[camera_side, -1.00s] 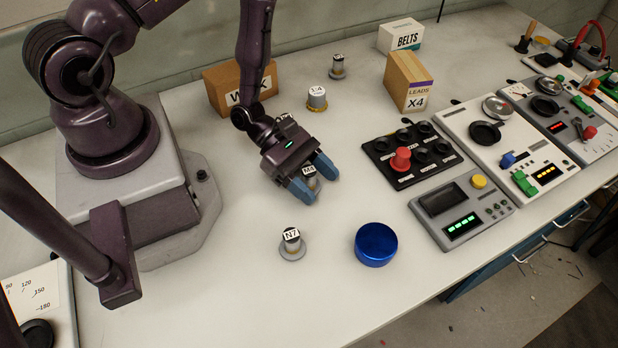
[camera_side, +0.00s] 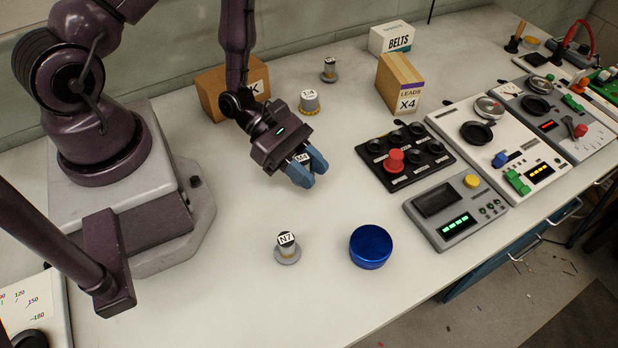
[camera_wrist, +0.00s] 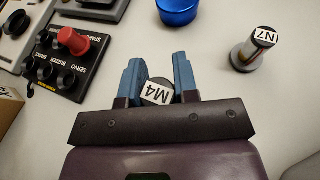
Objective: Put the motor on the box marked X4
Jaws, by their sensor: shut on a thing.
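My gripper (camera_side: 309,170) is shut on a small cylinder labelled M4 (camera_side: 302,158), which looks like a motor. In the wrist view the M4 label (camera_wrist: 156,92) sits between the two blue fingers (camera_wrist: 159,68). The fingers hide most of its body, and its height above the bench is hard to judge. The box marked X4 (camera_side: 405,100), a tan carton that also reads LEADS, stands upright at the back, right of my gripper. A similar cylinder labelled N7 (camera_side: 287,249) stands on the bench in front, and shows in the wrist view (camera_wrist: 252,50).
A black button panel (camera_side: 405,155) with a red knob lies between my gripper and the instruments at right. A blue round tin (camera_side: 371,246) stands in front. Behind are a brown box (camera_side: 213,98), a BELTS box (camera_side: 391,38) and two more cylinders (camera_side: 309,104) (camera_side: 329,71).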

